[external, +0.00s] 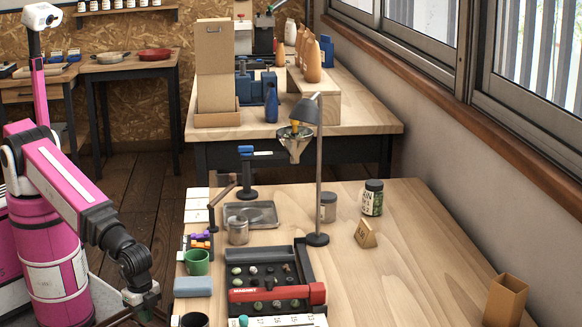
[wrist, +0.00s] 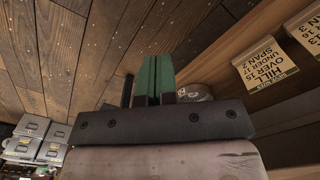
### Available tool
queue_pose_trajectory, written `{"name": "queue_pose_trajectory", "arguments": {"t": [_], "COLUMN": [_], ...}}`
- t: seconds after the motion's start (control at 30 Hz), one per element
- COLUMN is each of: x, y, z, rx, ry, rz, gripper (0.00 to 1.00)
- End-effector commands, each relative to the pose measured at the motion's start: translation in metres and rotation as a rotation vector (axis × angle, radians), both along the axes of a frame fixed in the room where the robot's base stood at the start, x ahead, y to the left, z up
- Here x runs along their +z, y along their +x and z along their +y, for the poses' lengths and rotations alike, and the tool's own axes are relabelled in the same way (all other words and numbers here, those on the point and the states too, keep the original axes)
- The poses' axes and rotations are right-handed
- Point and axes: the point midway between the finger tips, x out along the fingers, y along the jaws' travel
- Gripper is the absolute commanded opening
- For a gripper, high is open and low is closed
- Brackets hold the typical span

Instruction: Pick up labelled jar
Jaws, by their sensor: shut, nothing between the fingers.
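A dark jar with a pale printed label (external: 372,198) and a dark lid stands upright towards the back of the near wooden table in the external view. A smaller greyish jar (external: 328,208) stands to its left, beside the lamp pole. My gripper (external: 150,312) hangs low off the table's left edge, far from both jars. In the wrist view its green fingers (wrist: 155,72) are together with nothing between them. I cannot make out the labelled jar in the wrist view.
A desk lamp (external: 318,170) rises from the near table (external: 420,260). A black tray with a red part (external: 277,292), a green mug (external: 196,262), a blue block (external: 193,287) and a metal tray (external: 262,212) crowd its left side. A small wooden stand (external: 365,235) sits before the labelled jar. The table's right is mostly clear.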

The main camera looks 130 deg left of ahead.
Motion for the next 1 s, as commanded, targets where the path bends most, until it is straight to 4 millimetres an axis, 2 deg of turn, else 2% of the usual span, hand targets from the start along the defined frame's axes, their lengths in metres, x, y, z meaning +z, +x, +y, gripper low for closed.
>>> {"name": "queue_pose_trajectory", "arguments": {"t": [0.27, 0.3, 0.47, 0.5, 0.57, 0.87, 1.0], "x": [0.0, 0.0, 0.0, 0.0, 0.0, 0.0, -0.002], "y": [0.0, 0.0, 0.0, 0.0, 0.0, -0.001, -0.01], "z": [0.0, 0.0, 0.0, 0.0, 0.0, -0.001, -0.011], "rx": [0.0, 0.0, 0.0, 0.0, 0.0, 0.004, 0.04], "ry": [0.0, 0.0, 0.0, 0.0, 0.0, -0.008, -0.084], "rz": [0.0, 0.0, 0.0, 0.0, 0.0, 0.004, 0.044], "gripper": [0.0, 0.03, 0.55, 0.68, 0.85, 0.85, 0.85]}}
